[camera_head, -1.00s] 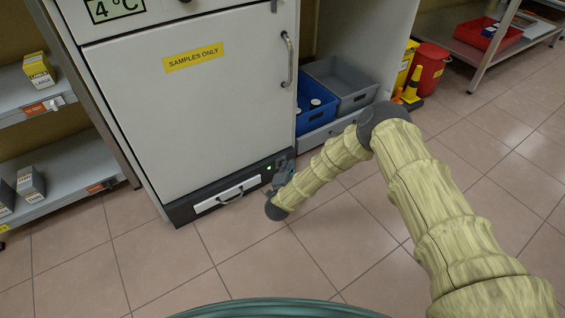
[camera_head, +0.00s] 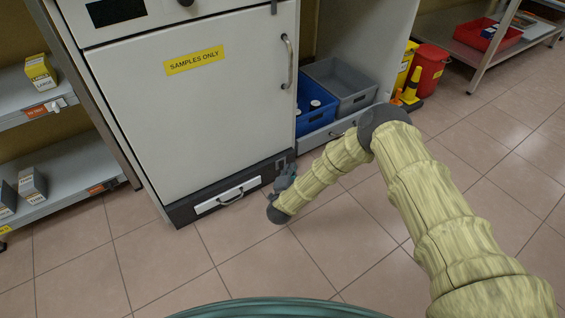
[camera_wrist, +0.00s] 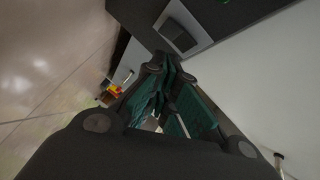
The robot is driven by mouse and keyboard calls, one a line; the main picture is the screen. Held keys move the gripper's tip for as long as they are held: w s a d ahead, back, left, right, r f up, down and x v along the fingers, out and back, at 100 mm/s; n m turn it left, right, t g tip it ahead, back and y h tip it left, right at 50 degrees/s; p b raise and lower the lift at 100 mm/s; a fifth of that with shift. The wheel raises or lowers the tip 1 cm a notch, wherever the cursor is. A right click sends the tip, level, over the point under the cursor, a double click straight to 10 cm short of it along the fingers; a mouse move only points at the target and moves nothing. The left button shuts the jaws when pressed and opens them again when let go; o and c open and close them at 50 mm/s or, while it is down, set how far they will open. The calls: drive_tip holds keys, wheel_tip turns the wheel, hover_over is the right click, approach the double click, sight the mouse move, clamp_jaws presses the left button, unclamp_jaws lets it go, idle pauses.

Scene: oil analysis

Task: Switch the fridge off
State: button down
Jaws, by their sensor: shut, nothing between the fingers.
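The white fridge (camera_head: 190,110) stands upright with its door closed and a yellow "SAMPLES ONLY" label. The display (camera_head: 116,11) at its top is dark and blank. On the dark base strip, at the right end, a grey plate with a dark switch (camera_head: 281,163) shows; it is larger in the wrist view (camera_wrist: 178,36). My gripper (camera_head: 287,175) is low in front of that end of the strip. In the wrist view its closed, empty fingers (camera_wrist: 165,65) point at the switch plate, close to its lower edge. I cannot tell whether they touch it.
Blue (camera_head: 314,110) and grey (camera_head: 343,84) crates stand right of the fridge, near a red bin (camera_head: 429,66). Shelves with boxes (camera_head: 32,185) are on the left. The tiled floor in front is clear.

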idle(0.3)
drive_tip(key=shift+s+d+f+p, duration=0.2)
drive_tip(key=shift+s+d+p, duration=0.5)
drive_tip(key=shift+s, duration=0.35)
drive_tip(key=shift+s+d+f+p, duration=0.15)
drive_tip(key=shift+s+d+p, duration=0.55)
drive_tip(key=shift+s, duration=0.3)
